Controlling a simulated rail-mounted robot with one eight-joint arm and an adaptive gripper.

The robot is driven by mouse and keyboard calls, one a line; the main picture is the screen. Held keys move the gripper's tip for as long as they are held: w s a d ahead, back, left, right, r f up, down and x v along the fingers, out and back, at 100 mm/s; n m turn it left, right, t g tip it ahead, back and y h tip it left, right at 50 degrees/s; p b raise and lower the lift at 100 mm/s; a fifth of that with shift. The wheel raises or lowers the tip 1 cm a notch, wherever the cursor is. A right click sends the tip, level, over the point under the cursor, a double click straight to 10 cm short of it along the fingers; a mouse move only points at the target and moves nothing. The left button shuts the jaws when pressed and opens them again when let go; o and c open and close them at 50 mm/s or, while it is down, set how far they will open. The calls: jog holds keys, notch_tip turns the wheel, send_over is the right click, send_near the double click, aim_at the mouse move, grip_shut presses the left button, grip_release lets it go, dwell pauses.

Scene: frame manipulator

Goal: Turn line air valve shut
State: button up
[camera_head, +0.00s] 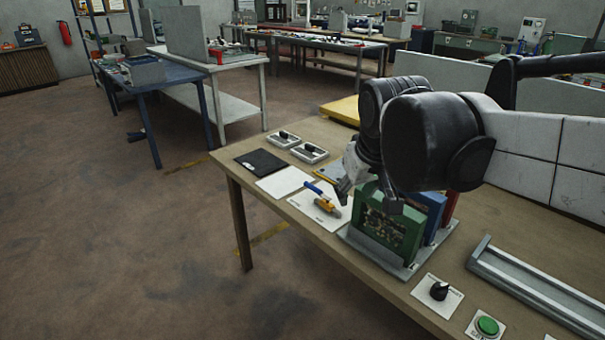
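A small valve (327,207) with a yellow body and a blue lever (313,188) lies on a white plate (309,205) near the table's left front edge. I take it to be the line air valve; its label is too small to read. The lever points to the upper left, away from the body. My gripper (366,196) is just right of the valve, above the table and close to a green module. Its two fingertips look spread apart with nothing visible between them. The arm hides part of the area behind it, and I see no contact with the valve.
The green module (386,226) stands on a grey base right beside the gripper, with blue and red modules behind. A black knob (439,290), a green button (487,325) and a metal rail (540,290) are to the right. A black pad (261,161) lies left.

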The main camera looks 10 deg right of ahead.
jog(key=w+r+n+g+p, duration=0.1)
jog(key=w+r, duration=0.1)
jog(key=w, duration=0.8)
jog(key=n+g+h+p, duration=0.1)
jog(key=n+g+p, duration=0.2)
send_over(314, 187)
jog(key=s+a, duration=0.1)
jog(key=a, duration=0.2)
notch_tip(314, 187, down, 10)
jog(key=d+f, duration=0.1)
jog(key=f, duration=0.8)
jog(key=w+d+f, duration=0.1)
jog(key=f, duration=0.4)
jog(key=shift+d, duration=0.35)
jog(key=shift+r, duration=0.1)
grip_shut()
